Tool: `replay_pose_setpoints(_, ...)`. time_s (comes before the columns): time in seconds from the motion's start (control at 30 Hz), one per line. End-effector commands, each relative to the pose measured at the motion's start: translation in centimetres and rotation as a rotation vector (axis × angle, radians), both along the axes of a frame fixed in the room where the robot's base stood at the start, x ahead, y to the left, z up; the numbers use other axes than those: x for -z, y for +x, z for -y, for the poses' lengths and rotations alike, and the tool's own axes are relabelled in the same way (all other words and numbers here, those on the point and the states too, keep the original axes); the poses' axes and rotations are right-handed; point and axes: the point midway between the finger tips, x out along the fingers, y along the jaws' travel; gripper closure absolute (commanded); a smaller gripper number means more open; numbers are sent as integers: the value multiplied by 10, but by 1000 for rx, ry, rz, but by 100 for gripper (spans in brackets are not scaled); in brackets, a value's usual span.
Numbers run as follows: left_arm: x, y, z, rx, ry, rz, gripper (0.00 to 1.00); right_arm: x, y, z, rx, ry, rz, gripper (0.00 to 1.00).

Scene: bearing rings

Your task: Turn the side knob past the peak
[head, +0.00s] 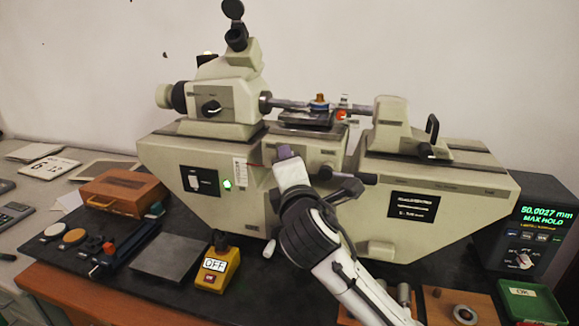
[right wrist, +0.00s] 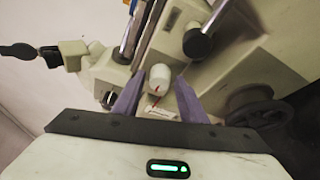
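The measuring machine (head: 330,165) stands on the bench with a display (head: 540,222) reading 50.0027 mm MAX HOLD. In the right wrist view a white side knob (right wrist: 160,78) with a red mark sits between the two purple fingers of my right gripper (right wrist: 160,84). The fingers are apart, with a narrow gap seeming to show on each side of the knob. A small white label (right wrist: 160,112) with a red line lies beside the knob. In the head view my right gripper (head: 284,153) is at the machine's front and hides the knob. My left gripper is out of view.
A ring part (head: 319,100) sits on the machine's stage. Black handles (head: 347,180) stick out right of my gripper. A yellow OFF box (head: 216,268), wooden case (head: 123,190) and grey plate (head: 174,257) lie front left. A green OK tray (head: 530,302) is front right.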

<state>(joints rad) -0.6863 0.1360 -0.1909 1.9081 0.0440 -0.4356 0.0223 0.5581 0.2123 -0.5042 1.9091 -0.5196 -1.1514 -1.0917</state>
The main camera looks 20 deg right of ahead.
Motion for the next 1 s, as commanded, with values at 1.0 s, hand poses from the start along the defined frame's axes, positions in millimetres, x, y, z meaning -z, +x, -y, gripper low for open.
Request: replay_pose_setpoints(1.0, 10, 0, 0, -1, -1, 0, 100, -7, -97, -21, -1, 0, 0, 56)
